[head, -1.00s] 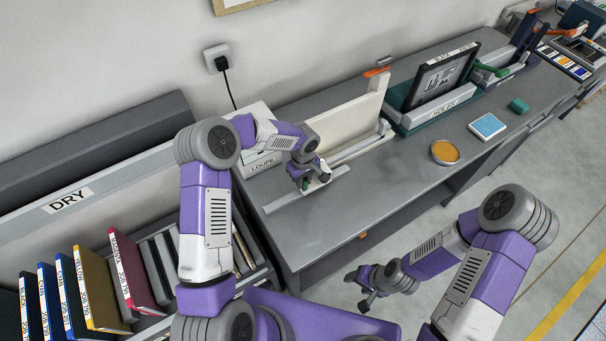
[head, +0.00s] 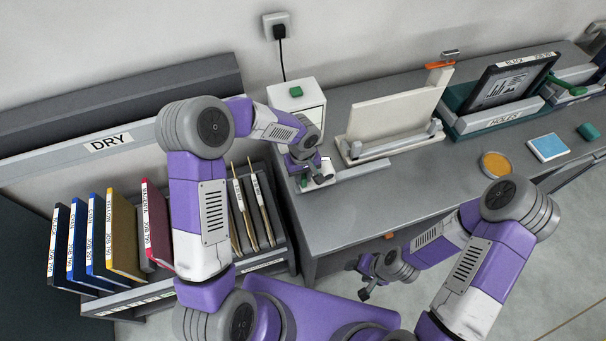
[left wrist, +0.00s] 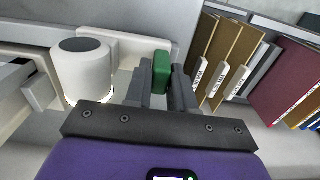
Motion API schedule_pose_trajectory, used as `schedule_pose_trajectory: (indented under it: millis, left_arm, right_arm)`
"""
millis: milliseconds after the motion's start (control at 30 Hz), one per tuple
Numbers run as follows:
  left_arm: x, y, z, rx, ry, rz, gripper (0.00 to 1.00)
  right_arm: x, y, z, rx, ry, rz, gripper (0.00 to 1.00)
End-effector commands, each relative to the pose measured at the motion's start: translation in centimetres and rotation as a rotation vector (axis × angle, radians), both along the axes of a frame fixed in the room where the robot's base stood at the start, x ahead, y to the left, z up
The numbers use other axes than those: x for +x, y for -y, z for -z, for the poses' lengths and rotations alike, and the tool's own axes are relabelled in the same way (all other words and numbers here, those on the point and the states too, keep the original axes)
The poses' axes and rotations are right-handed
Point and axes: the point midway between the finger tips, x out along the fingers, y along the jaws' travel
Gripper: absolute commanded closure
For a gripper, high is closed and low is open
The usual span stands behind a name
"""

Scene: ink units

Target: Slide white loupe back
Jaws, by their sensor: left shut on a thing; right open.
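The white loupe (left wrist: 82,80) is an upright white cylinder with a dark round top, on a white base with a green handle (left wrist: 161,72). My left gripper (left wrist: 163,88) is shut on that handle, beside the loupe. In the head view my left gripper (head: 306,172) is at the left end of a grey rail (head: 362,169) on the bench; the loupe (head: 326,166) is partly hidden behind it. My right gripper (head: 367,287) is open and empty, low in front of the bench.
A white box with a green top piece (head: 297,100) stands behind my left gripper. A white panel stand (head: 395,118) is behind the rail. A drying rack with upright folders (head: 125,236) is at left. The bench front (head: 400,202) is clear.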

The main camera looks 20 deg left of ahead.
Motion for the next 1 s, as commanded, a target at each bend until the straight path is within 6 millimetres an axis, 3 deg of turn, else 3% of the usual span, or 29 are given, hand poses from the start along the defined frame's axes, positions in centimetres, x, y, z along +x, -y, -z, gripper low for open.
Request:
schedule_pose_trajectory:
  millis: [33, 67, 200, 533, 1000]
  left_arm:
    - [-0.1, -0.3, -0.1, 0.006, -0.002, -0.001, 1.00]
    - [-0.1, -0.3, -0.1, 0.006, -0.003, -0.002, 0.73]
    - [-0.1, -0.3, -0.1, 0.005, -0.003, -0.003, 0.55]
    - [0.0, -0.2, -0.6, 0.004, -0.001, -0.003, 0.55]
    - [0.0, -0.3, -7.2, 0.004, -0.001, -0.003, 0.55]
  right_arm:
    - [0.0, 0.0, 0.0, 0.000, 0.000, 0.000, 0.40]
    - [0.0, 0.0, 0.0, 0.000, 0.000, 0.000, 0.40]
    - [0.0, 0.0, 0.0, 0.000, 0.000, 0.000, 0.40]
    - [0.0, 0.0, 0.0, 0.000, 0.000, 0.000, 0.40]
    - [0.0, 0.0, 0.0, 0.000, 0.000, 0.000, 0.40]
